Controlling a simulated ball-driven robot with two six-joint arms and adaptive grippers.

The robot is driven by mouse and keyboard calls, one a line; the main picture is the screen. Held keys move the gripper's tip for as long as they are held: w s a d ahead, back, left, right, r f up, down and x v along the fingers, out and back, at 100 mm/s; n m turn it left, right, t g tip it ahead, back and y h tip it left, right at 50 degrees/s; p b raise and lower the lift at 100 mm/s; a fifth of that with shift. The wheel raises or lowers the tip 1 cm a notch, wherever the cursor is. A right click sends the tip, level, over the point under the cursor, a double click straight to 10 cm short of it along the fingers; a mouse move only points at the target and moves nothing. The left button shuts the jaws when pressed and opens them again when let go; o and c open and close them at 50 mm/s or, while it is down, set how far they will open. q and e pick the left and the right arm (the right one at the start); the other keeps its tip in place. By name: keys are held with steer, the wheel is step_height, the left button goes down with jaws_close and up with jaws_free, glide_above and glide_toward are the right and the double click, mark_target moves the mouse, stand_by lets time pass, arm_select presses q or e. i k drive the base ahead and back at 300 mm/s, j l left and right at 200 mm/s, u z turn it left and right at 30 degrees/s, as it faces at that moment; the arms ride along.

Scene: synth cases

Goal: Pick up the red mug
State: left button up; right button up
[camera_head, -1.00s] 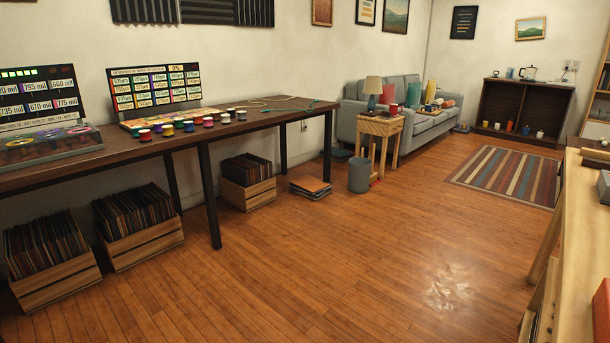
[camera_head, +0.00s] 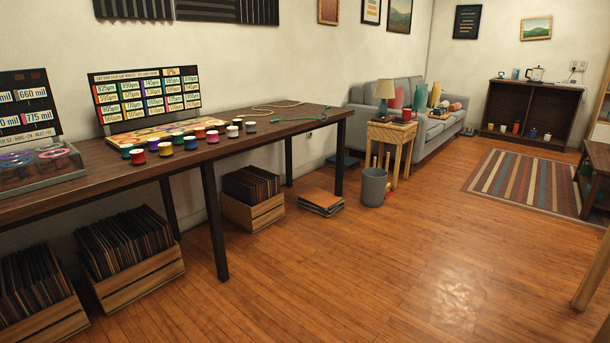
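A small red object (camera_head: 407,115), possibly the red mug, stands on the wooden side table (camera_head: 382,132) beside the lamp; it is too small to be sure of its shape. Several small cups stand in the dark open cabinet (camera_head: 497,103) at the far back, among them an orange-red one (camera_head: 516,128). Neither of my grippers is in view.
A long dark table (camera_head: 100,186) with spools runs along the left wall, record crates (camera_head: 130,262) below it. A grey bin (camera_head: 374,187) stands before the side table. A low dark table (camera_head: 597,170) is at right. The middle floor is clear.

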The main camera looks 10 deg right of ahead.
mark_target(406, 112)
steer(key=i+z, duration=0.95)
steer(key=z, duration=0.15)
steer(key=i+z, duration=0.4)
steer(key=i, duration=1.45)
steer(key=i+j+u, duration=0.1)
steer(key=i+u, duration=0.15)
steer(key=i, duration=0.85)
steer(key=i+l+u, duration=0.1)
steer(key=i+u, duration=0.15)
steer(key=i, duration=0.85)
